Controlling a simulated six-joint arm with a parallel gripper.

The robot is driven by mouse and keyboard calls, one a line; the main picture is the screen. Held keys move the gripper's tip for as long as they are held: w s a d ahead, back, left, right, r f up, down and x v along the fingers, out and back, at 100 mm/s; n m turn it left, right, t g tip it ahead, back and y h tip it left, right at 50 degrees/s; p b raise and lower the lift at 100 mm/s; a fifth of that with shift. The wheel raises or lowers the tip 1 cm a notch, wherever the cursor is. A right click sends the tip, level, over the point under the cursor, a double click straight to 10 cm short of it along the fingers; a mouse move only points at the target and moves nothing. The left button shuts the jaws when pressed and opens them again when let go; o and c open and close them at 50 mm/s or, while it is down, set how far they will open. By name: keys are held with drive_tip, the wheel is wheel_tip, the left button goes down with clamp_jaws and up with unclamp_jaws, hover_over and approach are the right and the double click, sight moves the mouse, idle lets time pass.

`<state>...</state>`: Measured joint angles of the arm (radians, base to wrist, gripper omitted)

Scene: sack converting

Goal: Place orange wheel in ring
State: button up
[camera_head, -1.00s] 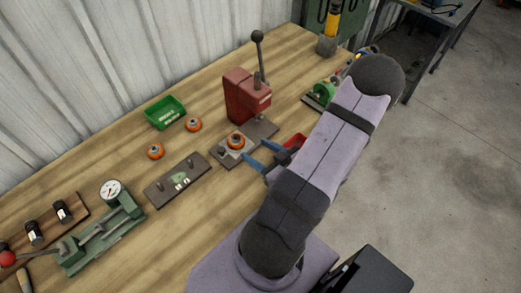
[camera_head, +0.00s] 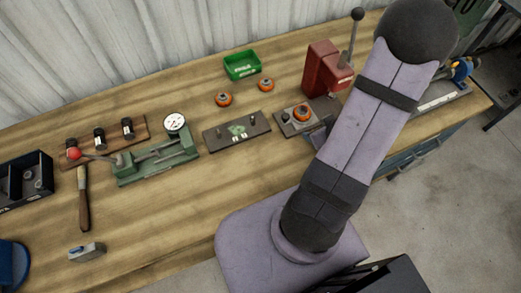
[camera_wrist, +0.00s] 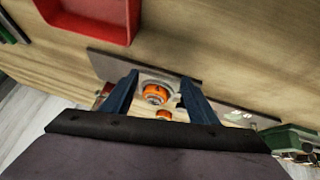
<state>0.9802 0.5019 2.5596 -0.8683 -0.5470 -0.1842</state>
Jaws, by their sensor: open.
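An orange wheel (camera_head: 303,114) with a dark centre sits on the pale part of the dark base plate (camera_head: 284,124) in front of the red press. In the wrist view this wheel (camera_wrist: 155,93) lies between my fingers, on a pale rounded seat that looks like the ring; I cannot tell how deeply it sits. My gripper (camera_wrist: 159,78) is open, with one blue finger on each side of the wheel and gaps visible. In the head view my arm mostly hides the gripper. Two more orange wheels (camera_head: 223,99) (camera_head: 266,85) stand on the bench behind.
The red lever press (camera_head: 322,70) rises behind the plate. A red tray (camera_wrist: 128,25) is close in the wrist view. A green bin (camera_head: 241,66), a pegged plate (camera_head: 237,132) and a green gauge fixture (camera_head: 158,158) stand to the left.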

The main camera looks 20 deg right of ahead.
drive_tip(key=a+r+g, duration=0.1)
drive_tip(key=w+a+r+g, duration=0.1)
drive_tip(key=shift+w+a+r+h, duration=0.2)
drive_tip(key=shift+a+r+h, duration=0.15)
drive_tip(key=shift+a+h, duration=0.05)
drive_tip(key=s+a+r+g+y, duration=0.1)
drive_tip(key=s+a+r+g, duration=0.1)
drive_tip(key=a, duration=0.7)
drive_tip(key=s+a+r+m+g+y, duration=0.1)
drive_tip(key=s+a+r, duration=0.3)
drive_tip(key=a, duration=0.6)
drive_tip(key=shift+s+a+r+g, duration=0.2)
drive_tip(key=shift+a+r+g, duration=0.05)
drive_tip(key=shift+r+g, duration=0.65)
wheel_tip(320, 180, down, 12)
drive_tip(key=b, duration=1.2)
